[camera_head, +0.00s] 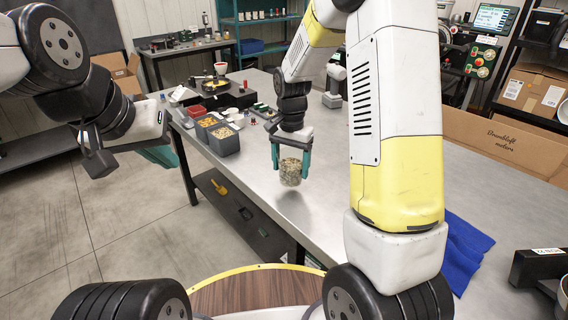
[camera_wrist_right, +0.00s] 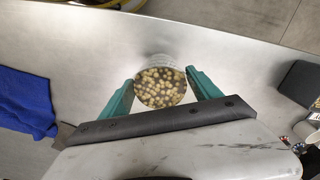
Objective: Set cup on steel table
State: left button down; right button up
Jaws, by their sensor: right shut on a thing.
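A clear cup (camera_head: 290,171) filled with pale seeds is between the green fingers of my right gripper (camera_head: 291,164), which is shut on it. The cup looks upright, over the steel table (camera_head: 322,201) near its front edge; a soft shadow shows beside it, and I cannot tell for sure whether its base touches the top. The right wrist view shows the cup (camera_wrist_right: 161,83) from above, with seeds inside, held between both fingers. My left gripper (camera_head: 158,153) is off to the left over the floor, seen from the side, its fingers partly hidden.
Grey bins of seeds (camera_head: 223,138) stand left of the cup on the table. Behind them is a black device (camera_head: 222,94). A blue cloth (camera_head: 462,252) lies at the right. Bare steel lies around the cup. A cardboard box (camera_head: 510,145) stands behind the table.

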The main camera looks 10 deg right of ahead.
aim_at(290, 175)
jog(key=shift+f, duration=1.7)
jog(key=shift+f, duration=0.2)
jog(key=o, duration=1.6)
notch_tip(290, 175, up, 12)
jog(key=r, duration=0.1)
jog(key=s+d+r+n+t, duration=0.1)
jog(key=s+r+n+t, duration=0.1)
jog(key=s, duration=0.5)
jog(key=s+d+r+n+t+y, duration=0.1)
jog(key=s+r+n+t, duration=0.1)
jog(key=s+r, duration=0.3)
jog(key=s+d+r+n+t+y, duration=0.1)
jog(key=s+r+n+t, duration=0.1)
jog(key=s, duration=0.7)
jog(key=shift+s+d+r+n, duration=0.1)
jog(key=shift+r+n, duration=0.55)
jog(key=shift+n, duration=0.05)
